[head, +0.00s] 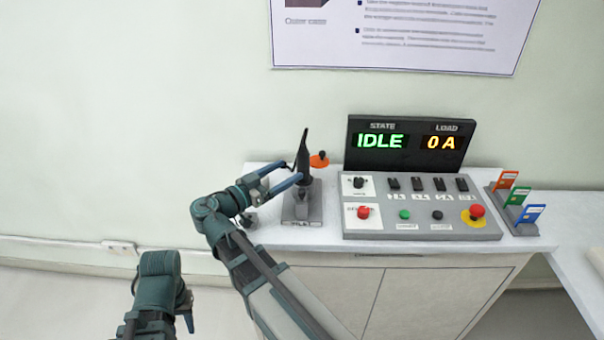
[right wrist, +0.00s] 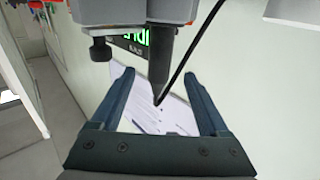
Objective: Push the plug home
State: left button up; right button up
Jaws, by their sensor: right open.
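The black plug (head: 304,155) stands upright on a grey socket block (head: 301,210) at the left of the worktop. My right gripper (head: 286,174) reaches in from the left with its two blue fingers apart beside the plug. In the right wrist view, the plug (right wrist: 160,62) hangs from the grey block (right wrist: 135,10) between the open fingers (right wrist: 160,85), with a gap on both sides. I cannot tell how deep the plug sits. My left gripper (head: 186,308) is low at the left, away from the bench, its fingers mostly hidden.
A control panel (head: 420,228) with switches and buttons stands right of the block, under a display (head: 408,165) reading IDLE and 0 A. An orange knob (head: 319,160) is close behind the plug. Coloured tags stand in a rack (head: 515,213) at the right.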

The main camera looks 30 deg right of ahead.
send_over(311, 176)
jog(key=shift+w+d+r, duration=0.15)
jog(key=shift+w+d, duration=0.15)
jog(key=shift+w, duration=0.15)
grip_shut()
dwell(0.6)
